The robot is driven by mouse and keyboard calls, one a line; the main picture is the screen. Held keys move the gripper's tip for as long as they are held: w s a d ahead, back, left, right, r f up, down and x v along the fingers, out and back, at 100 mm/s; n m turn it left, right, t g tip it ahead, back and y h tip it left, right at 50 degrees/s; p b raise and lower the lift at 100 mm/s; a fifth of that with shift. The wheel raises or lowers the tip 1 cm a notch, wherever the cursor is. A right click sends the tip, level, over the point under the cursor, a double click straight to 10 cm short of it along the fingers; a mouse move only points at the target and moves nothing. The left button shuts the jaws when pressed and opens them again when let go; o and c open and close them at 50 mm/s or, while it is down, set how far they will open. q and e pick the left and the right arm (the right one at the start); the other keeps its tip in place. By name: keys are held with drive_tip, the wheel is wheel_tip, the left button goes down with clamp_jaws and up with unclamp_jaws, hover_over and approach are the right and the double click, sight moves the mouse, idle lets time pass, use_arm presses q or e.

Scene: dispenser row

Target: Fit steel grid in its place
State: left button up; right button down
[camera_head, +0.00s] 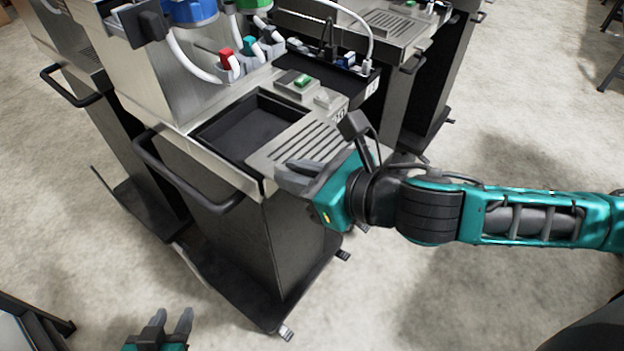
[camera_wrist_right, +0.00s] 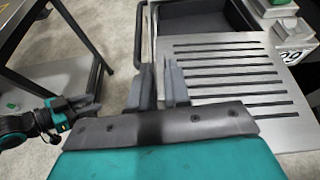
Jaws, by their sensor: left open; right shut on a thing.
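The steel grid (camera_head: 293,143), a flat metal plate with dark slots, is at the right of the dark open tray recess (camera_head: 243,128) on the middle dispenser's top. I cannot tell whether it touches the counter. My right gripper (camera_head: 292,178) is shut on the grid's near edge; its fingers hide part of that edge. In the right wrist view the grid (camera_wrist_right: 228,80) lies right of the fingers (camera_wrist_right: 166,85), and the recess (camera_wrist_right: 208,17) shows behind it. My left gripper (camera_head: 176,324) is open and empty, low at the bottom of the head view.
Red, teal and grey nozzles (camera_head: 228,62) with white hoses stand behind the recess. A green button block (camera_head: 298,80) sits by its back right corner. A dark handle (camera_head: 185,180) sticks out at the front. Other dispensers stand on both sides; floor is free in front.

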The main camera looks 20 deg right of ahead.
sight(249, 158)
drive_tip(key=shift+w+a+b, duration=0.1)
drive_tip(key=shift+w+a, duration=0.5)
drive_tip(key=shift+w, duration=0.25)
drive_tip(key=shift+w+a+b, duration=0.15)
drive_tip(key=shift+w+a, duration=0.5)
drive_tip(key=shift+w, duration=0.2)
drive_tip(key=shift+w+a+b, duration=0.1)
drive_tip(key=shift+w+a, duration=0.5)
drive_tip(key=shift+w, duration=0.25)
drive_tip(key=shift+w+a+b, duration=0.3)
drive_tip(key=shift+w+a, duration=0.25)
drive_tip(key=shift+w, duration=0.25)
drive_tip(key=shift+w+a+b, duration=0.25)
drive_tip(key=shift+w+a, duration=0.3)
drive_tip(key=shift+w, duration=0.2)
drive_tip(key=shift+w+a+b, duration=0.4)
drive_tip(key=shift+w+a, duration=0.25)
drive_tip(key=shift+w, duration=0.2)
drive_tip(key=shift+w+a+b, duration=0.35)
drive_tip(key=shift+w+a, duration=0.25)
drive_tip(key=shift+w, duration=0.35)
drive_tip(key=shift+r, duration=0.1)
drive_tip(key=shift+n+p, duration=0.4)
drive_tip(key=shift+p, duration=0.1)
drive_tip(key=shift+f+b, duration=0.35)
drive_tip(key=shift+f, duration=0.5)
